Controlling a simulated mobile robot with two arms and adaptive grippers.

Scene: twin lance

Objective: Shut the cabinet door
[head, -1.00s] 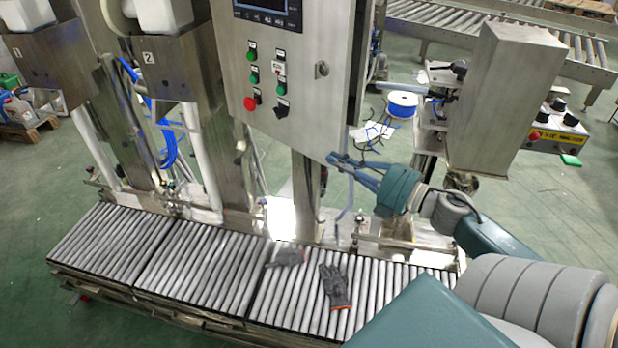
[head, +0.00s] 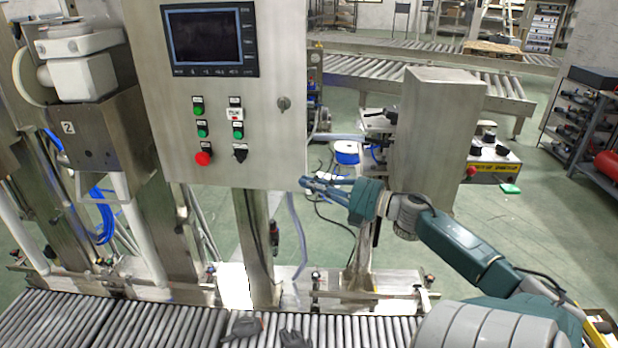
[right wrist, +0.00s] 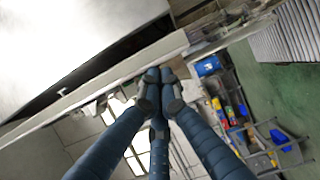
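The cabinet door (head: 265,150) is the steel front panel with a dark screen and several buttons, upper left of centre in the head view. In the right wrist view a dark gap (right wrist: 95,70) runs between a pale panel and a long grey metal edge. My right gripper (head: 303,182) is at the door's lower right corner. Its blue fingers (right wrist: 160,80) are drawn together, tips close to the metal edge in the right wrist view. I cannot tell whether they touch it, and nothing shows held between them. My left gripper is not in view.
A roller conveyor (head: 180,325) with dark gloves (head: 293,338) on it runs along the bottom. A tall steel box (head: 435,130) stands right of my right gripper. A blue spool (head: 346,152) and loose cables lie behind.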

